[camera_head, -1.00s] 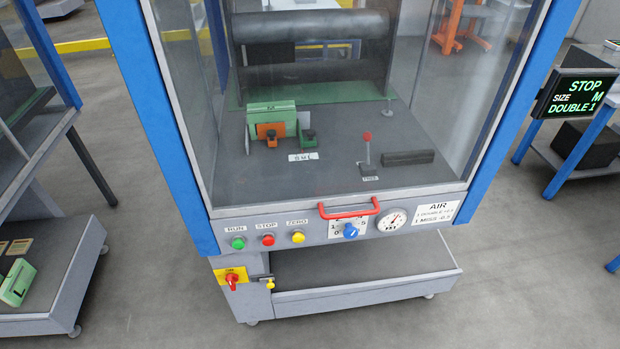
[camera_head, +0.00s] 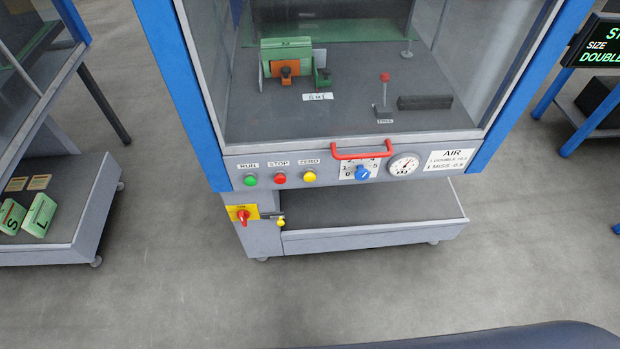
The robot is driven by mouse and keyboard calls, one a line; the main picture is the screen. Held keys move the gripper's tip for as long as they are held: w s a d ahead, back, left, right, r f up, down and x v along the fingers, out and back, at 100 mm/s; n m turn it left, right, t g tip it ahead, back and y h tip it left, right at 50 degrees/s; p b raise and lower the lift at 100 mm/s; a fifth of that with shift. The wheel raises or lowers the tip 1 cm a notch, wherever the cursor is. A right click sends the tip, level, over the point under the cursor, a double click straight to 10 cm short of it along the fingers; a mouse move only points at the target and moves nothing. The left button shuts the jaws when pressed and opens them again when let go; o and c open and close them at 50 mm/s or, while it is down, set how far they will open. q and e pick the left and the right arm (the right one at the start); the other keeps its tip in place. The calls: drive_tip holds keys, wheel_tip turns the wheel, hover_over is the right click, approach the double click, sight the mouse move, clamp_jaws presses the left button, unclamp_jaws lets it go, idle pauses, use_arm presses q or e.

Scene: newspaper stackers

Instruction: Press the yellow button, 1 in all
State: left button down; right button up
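The yellow button (camera_head: 309,176) sits on the grey front panel (camera_head: 228,168) of the blue-framed machine, under the label ZERO. To its left are the red button (camera_head: 281,178) under STOP and the green button (camera_head: 250,180) under RUN. Neither of my grippers shows in the head view, and nothing touches the yellow button.
A red handle (camera_head: 362,156), a blue knob (camera_head: 362,172) and a dial gauge (camera_head: 404,164) are right of the buttons. A red switch on a yellow plate (camera_head: 242,214) is below. A side rack (camera_head: 70,235) stands left. The floor (camera_head: 330,290) in front is clear.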

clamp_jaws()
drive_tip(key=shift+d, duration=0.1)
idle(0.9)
